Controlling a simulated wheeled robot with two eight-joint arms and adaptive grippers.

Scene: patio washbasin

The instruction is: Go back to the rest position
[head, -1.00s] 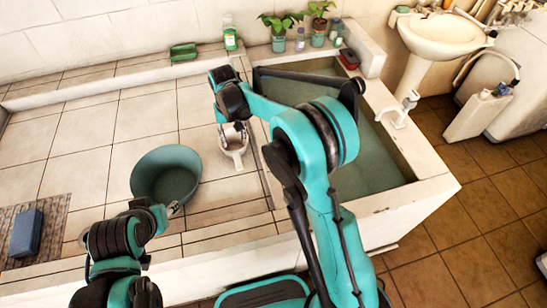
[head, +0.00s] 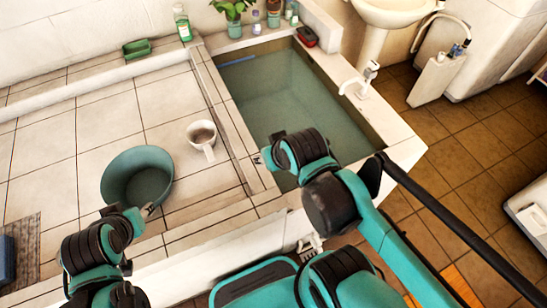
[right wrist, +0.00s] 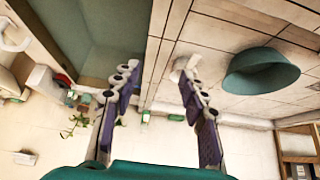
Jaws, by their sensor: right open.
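My right arm is bent over the near edge of the sunken basin. Its gripper (head: 260,160) points left across the basin's left rim, and in the right wrist view its two finger rows (right wrist: 160,95) stand wide apart with nothing between them. My left gripper (head: 150,211) is at the lower right of the green bowl (head: 120,192), by its rim; its jaws are too small to read and I cannot tell whether it touches the bowl.
The water-filled basin (head: 295,95) lies right of the tiled ledge (head: 100,125), with a white tap (head: 362,80) on its right rim. A green soap dish (head: 137,48), green bottle (head: 182,22) and potted plants line the back. Brown floor is open at right.

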